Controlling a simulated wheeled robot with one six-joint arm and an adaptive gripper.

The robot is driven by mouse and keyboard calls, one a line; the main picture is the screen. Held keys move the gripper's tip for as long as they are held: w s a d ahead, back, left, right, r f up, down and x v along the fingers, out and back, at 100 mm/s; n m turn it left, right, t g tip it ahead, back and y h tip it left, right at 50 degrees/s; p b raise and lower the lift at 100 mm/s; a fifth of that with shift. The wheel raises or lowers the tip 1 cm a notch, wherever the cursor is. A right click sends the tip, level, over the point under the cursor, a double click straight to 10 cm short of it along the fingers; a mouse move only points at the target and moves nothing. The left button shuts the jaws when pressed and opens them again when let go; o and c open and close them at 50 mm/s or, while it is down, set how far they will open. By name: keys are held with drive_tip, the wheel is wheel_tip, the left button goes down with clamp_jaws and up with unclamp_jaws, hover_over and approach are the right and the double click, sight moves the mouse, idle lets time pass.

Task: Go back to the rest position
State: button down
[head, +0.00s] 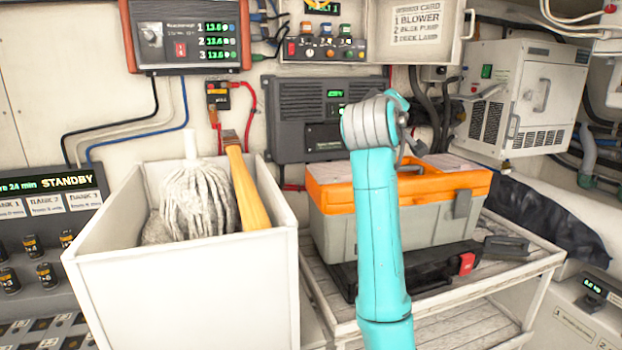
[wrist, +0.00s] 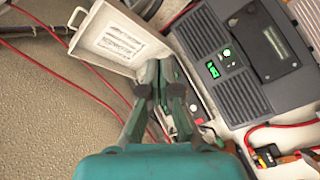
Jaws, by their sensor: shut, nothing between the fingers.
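My gripper (wrist: 163,78) shows in the wrist view with its two dark fingers together and nothing between them. It is in front of the wall, between the white card door and the dark grey charger unit (wrist: 240,60). I cannot tell whether it touches anything. In the head view my turquoise arm rises in front of the orange-lidded toolbox, and its grey joint hides most of the gripper.
The white open door (head: 445,30) with a printed card stands above the charger (head: 290,100). A white bin (head: 185,290) with a mop (head: 198,200) stands left of my arm. The toolbox (head: 335,205) is on a slatted shelf (head: 520,262). A white cabinet (head: 545,85) is at right.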

wheel_tip(320, 180, down, 28)
drive_tip(key=s+n+y, duration=0.1)
drive_tip(key=s+y, duration=0.2)
drive_tip(key=s+f+y, duration=0.1)
drive_tip(key=s+f, duration=0.7)
drive_tip(key=f, duration=0.4)
drive_tip(key=s+f+y, duration=0.2)
drive_tip(key=s+f, duration=0.6)
drive_tip(key=f, duration=0.4)
drive_tip(key=s+f+m+g+y, duration=0.1)
drive_tip(key=s+f, duration=0.4)
drive_tip(key=s, duration=0.8)
drive_tip(key=s+f+m+y, duration=0.1)
drive_tip(key=s+f, duration=0.4)
drive_tip(key=s, duration=0.8)
drive_tip(key=s+r+m, duration=0.2)
drive_tip(key=s+r, duration=0.1)
drive_tip(key=s, duration=0.8)
drive_tip(key=s+r+m+g, duration=0.1)
drive_tip(key=s+r+m, duration=0.1)
drive_tip(key=s, duration=0.9)
drive_tip(key=shift+s+d+r, duration=0.2)
drive_tip(key=shift+d+r, duration=0.2)
drive_tip(key=shift+r, duration=0.4)
